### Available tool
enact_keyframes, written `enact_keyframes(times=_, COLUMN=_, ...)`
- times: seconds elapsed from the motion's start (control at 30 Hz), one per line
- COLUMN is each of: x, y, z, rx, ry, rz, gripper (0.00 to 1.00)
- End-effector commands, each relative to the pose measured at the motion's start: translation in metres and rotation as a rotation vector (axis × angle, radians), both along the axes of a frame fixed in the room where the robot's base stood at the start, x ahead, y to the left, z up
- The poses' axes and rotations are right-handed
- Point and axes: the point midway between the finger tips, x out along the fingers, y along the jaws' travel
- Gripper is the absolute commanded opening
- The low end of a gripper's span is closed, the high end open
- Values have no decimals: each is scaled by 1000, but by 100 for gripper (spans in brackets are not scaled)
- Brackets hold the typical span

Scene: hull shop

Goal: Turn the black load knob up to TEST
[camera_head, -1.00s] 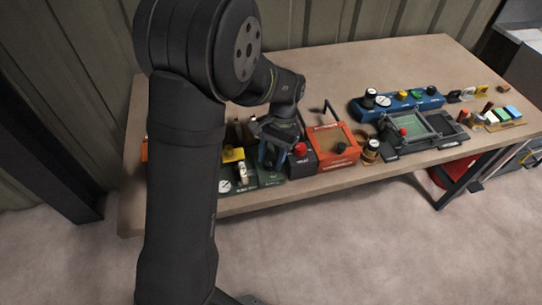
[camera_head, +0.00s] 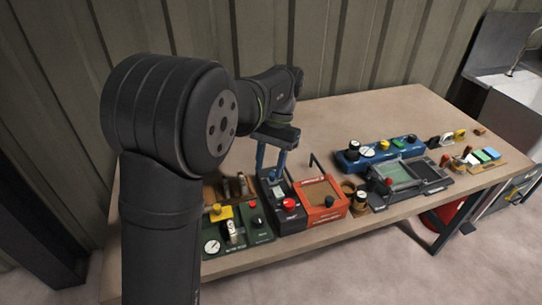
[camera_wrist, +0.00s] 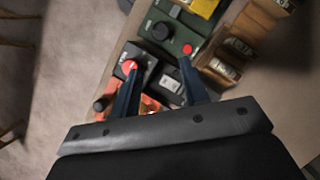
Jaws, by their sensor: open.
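My gripper (camera_head: 271,172) is open and empty, pointing down above the dark grey box (camera_head: 279,200). Several black knobs are in view; their labels are too small to read, so I cannot tell which is the load knob. One black knob is on the green panel (camera_head: 257,238), another on the orange box's front right (camera_head: 329,201). In the wrist view the open fingers (camera_wrist: 159,63) frame the gap between the dark grey box's red button and the green panel's red button. The green panel's black knob (camera_wrist: 160,31) shows just beyond the fingertips, apart from them.
Left of the dark box, the green panel carries a yellow block (camera_head: 220,212) and a white gauge (camera_head: 212,247). Wooden holders (camera_head: 238,187) stand behind. The blue unit (camera_head: 383,153) and a grey framed fixture (camera_head: 412,176) stand to the right. The table's back is clear.

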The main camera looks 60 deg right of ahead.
Motion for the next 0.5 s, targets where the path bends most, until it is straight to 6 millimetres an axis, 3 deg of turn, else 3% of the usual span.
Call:
enact_keyframes(times=0.2, x=0, y=-7, z=17, rx=0, ry=0, rz=0, gripper=41)
enact_keyframes(times=0.5, x=0, y=-8, z=18, rx=0, ry=0, rz=0, gripper=41)
